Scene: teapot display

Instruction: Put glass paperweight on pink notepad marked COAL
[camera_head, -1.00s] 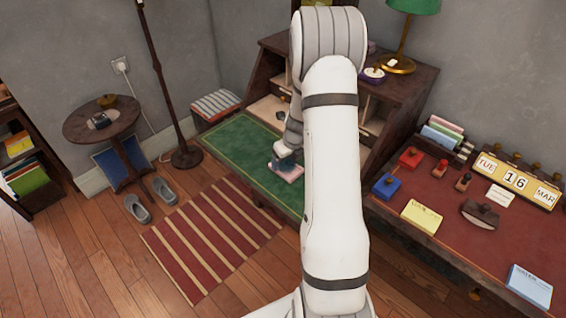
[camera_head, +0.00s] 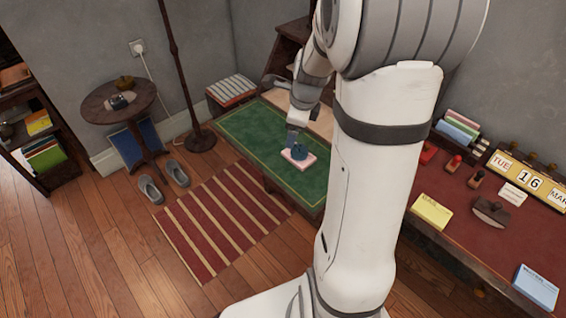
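The pink notepad (camera_head: 294,161) lies on the green desk top, left of my arm. Its marking is too small to read. A dark blue rounded thing, seemingly the glass paperweight (camera_head: 301,153), shows on top of the notepad. My gripper (camera_head: 293,138) is just above and slightly left of it, pointing down. The fingers are small and partly merge with the blue shape, so I cannot tell whether they touch it or are open or shut.
The green desk top (camera_head: 250,130) is mostly clear around the notepad. At the right, a red-topped desk (camera_head: 455,255) bears a yellow notepad (camera_head: 431,211), a blue notepad (camera_head: 536,288), stamps and a calendar (camera_head: 530,180). My arm hides part of both desks.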

